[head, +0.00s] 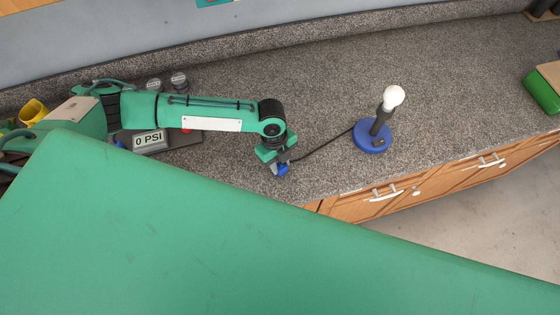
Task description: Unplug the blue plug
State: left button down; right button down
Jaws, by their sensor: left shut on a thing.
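The blue plug (282,169) is at my left gripper (277,166), which is shut on it above the speckled grey counter near its front edge. A black cord (325,144) runs from the plug to a lamp (373,136) with a round blue base and a white bulb. The lamp stands upright on the counter to the right of the gripper. The fingertips partly hide the plug, and I cannot see a socket at it. My right gripper is not in view.
A pressure gauge box (150,139) reading "0 PSI" sits under my left arm, with two grey knobs (166,83) behind it. A yellow cup-like thing (33,111) is at far left. A green object (543,92) is at far right. The counter (460,90) right of the lamp is clear.

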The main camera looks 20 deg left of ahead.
pick_arm(q)
jog(key=c, duration=1)
grip_release()
jog(key=shift+a+r+b, duration=0.1)
jog(key=shift+r+b, duration=0.2)
jog(key=shift+r, duration=0.15)
notch_tip(320, 180, up, 13)
jog(key=w+a+b, duration=0.1)
jog(key=a+b, duration=0.1)
jog(key=b, duration=0.2)
jog(key=shift+w+f, duration=0.15)
jog(key=shift+w, duration=0.1)
grip_shut()
